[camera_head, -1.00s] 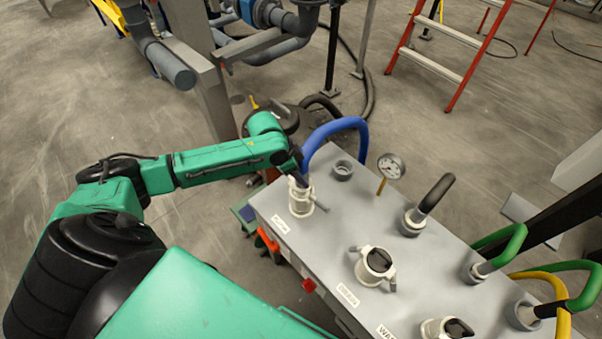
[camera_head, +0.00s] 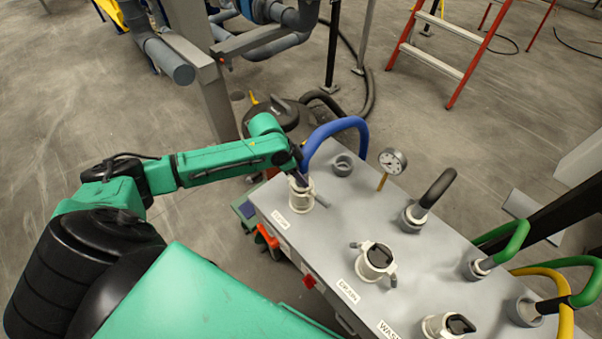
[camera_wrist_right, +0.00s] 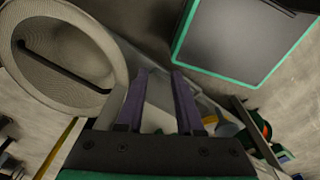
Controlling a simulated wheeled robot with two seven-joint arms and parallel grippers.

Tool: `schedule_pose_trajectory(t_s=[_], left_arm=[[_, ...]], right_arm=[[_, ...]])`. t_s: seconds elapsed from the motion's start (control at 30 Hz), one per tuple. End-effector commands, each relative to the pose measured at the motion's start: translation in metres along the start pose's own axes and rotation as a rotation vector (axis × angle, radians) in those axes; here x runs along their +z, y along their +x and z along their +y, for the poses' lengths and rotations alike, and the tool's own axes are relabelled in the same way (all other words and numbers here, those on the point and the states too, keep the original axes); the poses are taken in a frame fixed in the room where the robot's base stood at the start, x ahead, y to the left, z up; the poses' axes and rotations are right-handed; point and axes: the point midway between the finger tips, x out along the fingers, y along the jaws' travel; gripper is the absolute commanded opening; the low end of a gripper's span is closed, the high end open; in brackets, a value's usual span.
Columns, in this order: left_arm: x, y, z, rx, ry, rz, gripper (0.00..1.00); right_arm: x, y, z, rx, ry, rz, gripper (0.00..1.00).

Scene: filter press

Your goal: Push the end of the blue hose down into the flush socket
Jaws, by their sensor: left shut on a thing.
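The blue hose (camera_head: 334,131) arches over the far left corner of the grey bench in the head view. My left gripper (camera_head: 297,172) is shut on its near end, directly above the pale flush socket (camera_head: 301,197) at the bench's left end. The hose end is mostly hidden by the gripper and the socket collar. I cannot tell how deep it sits in the socket. My right gripper (camera_wrist_right: 158,75) shows in the right wrist view, with its two dark fingers apart and nothing between them.
In the right wrist view, a round mesh-like object (camera_wrist_right: 35,65) is left of the fingers.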

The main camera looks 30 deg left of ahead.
Motion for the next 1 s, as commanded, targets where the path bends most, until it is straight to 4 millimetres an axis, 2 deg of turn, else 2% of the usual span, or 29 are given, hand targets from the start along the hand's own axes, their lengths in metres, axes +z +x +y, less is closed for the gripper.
schedule_pose_trajectory(t_s=[0.07,0.1,0.17,0.47,0.63,0.77,1.0], left_arm=[[-0.001,-0.001,0.000,-0.001,0.000,0.002,0.00],[-0.001,-0.001,0.000,-0.001,0.000,0.002,0.67],[-0.001,-0.001,0.000,-0.001,0.000,0.001,0.86],[0.000,-0.001,0.000,0.000,-0.001,-0.001,0.86],[0.000,-0.014,-0.002,-0.003,-0.001,0.001,0.86],[0.001,-0.041,-0.002,-0.006,0.001,0.000,0.86],[0.001,-0.107,-0.002,-0.006,0.001,-0.002,0.86]], right_arm=[[0.000,0.000,0.000,0.001,0.000,0.000,0.36],[0.000,0.000,0.001,0.001,0.000,0.000,0.36],[0.000,0.000,0.001,0.001,0.000,0.000,0.36],[0.000,0.000,0.001,0.001,-0.001,0.000,0.36],[0.000,0.002,0.001,0.001,-0.001,0.000,0.36],[0.000,0.004,0.001,0.001,-0.001,0.000,0.36],[0.001,0.010,0.001,0.001,-0.001,0.000,0.36]])
